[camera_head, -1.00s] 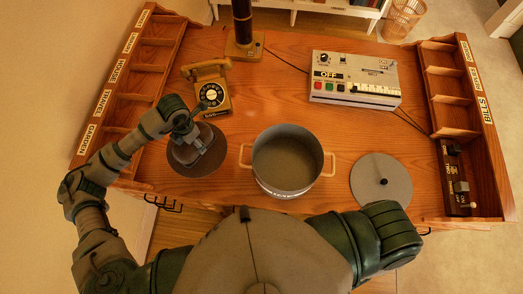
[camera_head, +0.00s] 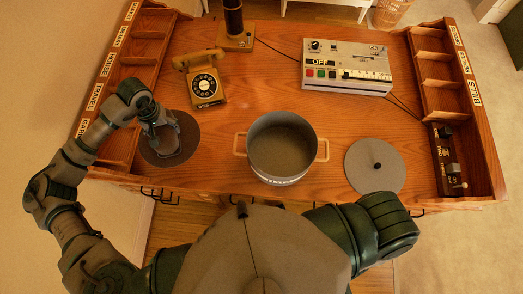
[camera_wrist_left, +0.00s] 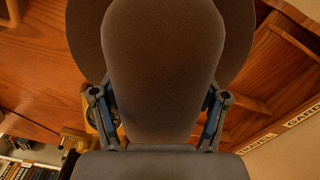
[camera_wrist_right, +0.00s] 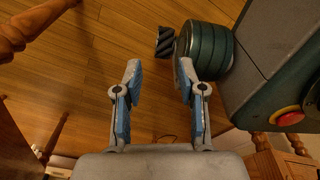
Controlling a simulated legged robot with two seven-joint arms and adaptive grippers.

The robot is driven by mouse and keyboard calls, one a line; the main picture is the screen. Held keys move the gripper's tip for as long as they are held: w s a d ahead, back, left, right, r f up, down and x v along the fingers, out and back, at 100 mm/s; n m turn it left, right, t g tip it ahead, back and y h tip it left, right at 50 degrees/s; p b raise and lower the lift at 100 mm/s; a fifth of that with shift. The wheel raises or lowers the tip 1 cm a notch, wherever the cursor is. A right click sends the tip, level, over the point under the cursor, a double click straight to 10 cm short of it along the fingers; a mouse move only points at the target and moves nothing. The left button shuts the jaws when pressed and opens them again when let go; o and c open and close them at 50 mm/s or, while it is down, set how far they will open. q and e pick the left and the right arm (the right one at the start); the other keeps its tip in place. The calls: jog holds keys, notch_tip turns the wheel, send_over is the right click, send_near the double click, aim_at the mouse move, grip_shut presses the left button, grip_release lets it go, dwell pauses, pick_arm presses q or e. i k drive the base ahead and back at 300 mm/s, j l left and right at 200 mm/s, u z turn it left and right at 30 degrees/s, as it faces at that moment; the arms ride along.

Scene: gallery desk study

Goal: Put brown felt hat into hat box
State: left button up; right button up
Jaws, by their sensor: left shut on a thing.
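The brown felt hat (camera_head: 184,150) is at the desk's left side, its round brim showing around my left gripper (camera_head: 164,140). In the left wrist view the crown of the hat (camera_wrist_left: 165,65) fills the space between the two fingers, which are shut on it. The hat box (camera_head: 281,150) is an open, round grey tub with two side handles, at the front middle of the desk, right of the hat. It looks empty. Its round grey lid (camera_head: 360,168) with a dark knob lies to its right. My right gripper (camera_wrist_right: 157,80) is open and empty, over the floor.
A yellow telephone (camera_head: 201,80) stands behind the hat. A control box (camera_head: 346,68) with buttons is at the back right. Pigeonhole racks line the left (camera_head: 128,75) and right (camera_head: 433,65) edges. A dark post (camera_head: 233,18) stands at the back. The desk between hat and box is clear.

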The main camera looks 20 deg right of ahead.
aim_at(279, 155)
jog(key=k+z, duration=0.15)
jog(key=z, duration=0.25)
jog(key=k+l+z, duration=0.1)
jog(key=z, duration=0.35)
jog(key=k+z, duration=0.1)
jog(key=z, duration=0.75)
